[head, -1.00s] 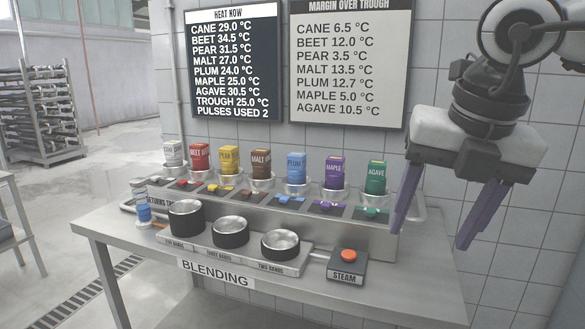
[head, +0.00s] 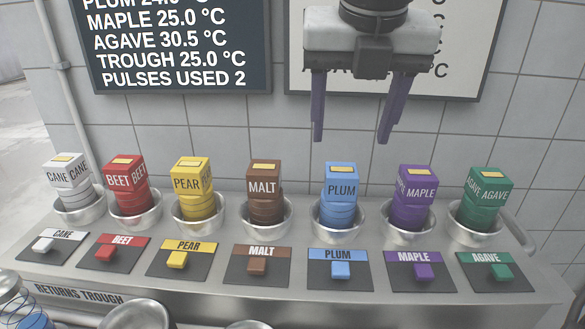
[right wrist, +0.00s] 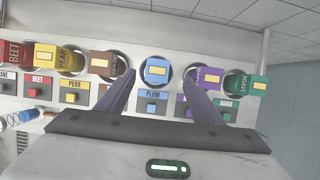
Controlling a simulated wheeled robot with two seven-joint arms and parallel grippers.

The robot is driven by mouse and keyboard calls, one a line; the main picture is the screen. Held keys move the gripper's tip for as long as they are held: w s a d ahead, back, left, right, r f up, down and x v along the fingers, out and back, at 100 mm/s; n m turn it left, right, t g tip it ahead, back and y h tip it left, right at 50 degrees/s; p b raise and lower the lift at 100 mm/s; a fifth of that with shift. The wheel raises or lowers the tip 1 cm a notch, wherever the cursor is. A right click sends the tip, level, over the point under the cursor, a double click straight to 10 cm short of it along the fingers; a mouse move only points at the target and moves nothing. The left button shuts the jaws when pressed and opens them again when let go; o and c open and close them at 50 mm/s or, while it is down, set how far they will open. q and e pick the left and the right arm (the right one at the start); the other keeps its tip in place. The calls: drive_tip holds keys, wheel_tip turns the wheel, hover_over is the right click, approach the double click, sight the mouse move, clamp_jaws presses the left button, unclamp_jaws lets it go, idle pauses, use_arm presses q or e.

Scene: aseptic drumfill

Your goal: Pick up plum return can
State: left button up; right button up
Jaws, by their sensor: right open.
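The plum return can (head: 340,196) is blue, with a square top marked PLUM and a yellow patch. It stands upright in a round metal cup (head: 322,222) in the back row, behind the PLUM plate with its blue lever (head: 341,269). My right gripper (head: 350,138) is open and empty, above and a little behind the can in the head view. In the right wrist view the blue can (right wrist: 157,71) shows ahead, between the two purple fingers (right wrist: 160,84), apart from both. My left gripper is not in view.
The brown MALT can (head: 264,192) and the purple MAPLE can (head: 412,198) stand in cups on either side. Other coloured cans fill the row. A tiled wall (head: 240,140) with a dark temperature board (head: 170,50) rises behind.

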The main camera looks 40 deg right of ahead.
sight(342, 170)
drive_tip(key=x, duration=0.4)
drive_tip(key=shift+s+f, duration=0.1)
drive_tip(key=shift+f, duration=0.3)
drive_tip(key=x, duration=0.5)
drive_tip(key=shift+a+f+p, duration=0.15)
drive_tip(key=shift+a+p, duration=0.2)
drive_tip(key=shift+p, duration=0.05)
drive_tip(key=shift+f, duration=0.2)
drive_tip(key=c, duration=1.3)
clamp_jaws()
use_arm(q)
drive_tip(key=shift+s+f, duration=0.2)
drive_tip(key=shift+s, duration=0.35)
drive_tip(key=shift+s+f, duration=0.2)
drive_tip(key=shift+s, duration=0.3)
use_arm(e)
drive_tip(key=shift+r, duration=0.1)
